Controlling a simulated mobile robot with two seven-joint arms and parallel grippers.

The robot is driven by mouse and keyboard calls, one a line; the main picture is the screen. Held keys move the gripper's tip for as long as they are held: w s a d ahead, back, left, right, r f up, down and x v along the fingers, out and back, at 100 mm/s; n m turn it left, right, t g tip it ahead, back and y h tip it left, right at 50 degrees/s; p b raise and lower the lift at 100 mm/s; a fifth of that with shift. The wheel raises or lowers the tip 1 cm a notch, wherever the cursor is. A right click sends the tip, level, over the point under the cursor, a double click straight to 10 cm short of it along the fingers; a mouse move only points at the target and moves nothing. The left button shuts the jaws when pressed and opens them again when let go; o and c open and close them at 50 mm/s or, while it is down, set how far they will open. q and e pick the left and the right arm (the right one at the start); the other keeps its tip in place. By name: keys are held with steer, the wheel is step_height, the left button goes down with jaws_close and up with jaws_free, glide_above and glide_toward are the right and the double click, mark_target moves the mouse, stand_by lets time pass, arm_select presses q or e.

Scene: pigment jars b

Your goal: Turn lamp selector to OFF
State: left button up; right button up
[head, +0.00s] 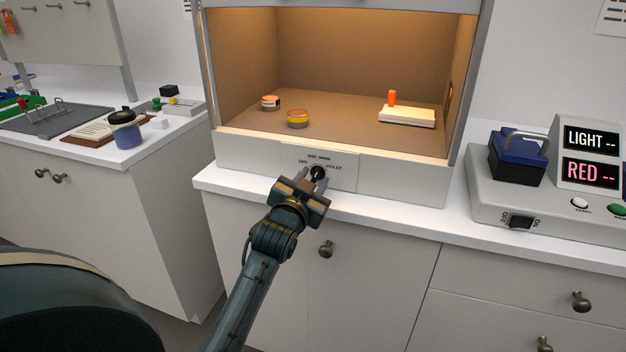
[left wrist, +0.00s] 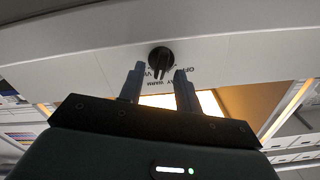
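The lamp selector is a black knob (head: 317,172) on the pale front panel of the lit booth (head: 230,148). Printed labels around it include OFF on the left and VIOLET on the right in the head view, with smaller text above. The knob also shows in the left wrist view (left wrist: 161,56), where the labels appear upside down and partly hidden. I cannot tell for sure which label it points at. My left gripper (head: 311,177) is open in front of the knob. In the left wrist view its two fingers (left wrist: 159,85) are apart, with the knob just beyond their tips. My right gripper is out of view.
The booth glows warm inside and holds two small jars (head: 298,119) and a white block with an orange peg (head: 407,115). A console (head: 545,207) with LIGHT and RED displays stands right. A side counter (head: 165,148) with a dark-lidded jar (head: 126,130) is left.

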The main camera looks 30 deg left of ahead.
arm_select(q)
steer(key=shift+w, duration=0.3)
steer(key=shift+c, duration=0.4)
jaws_close()
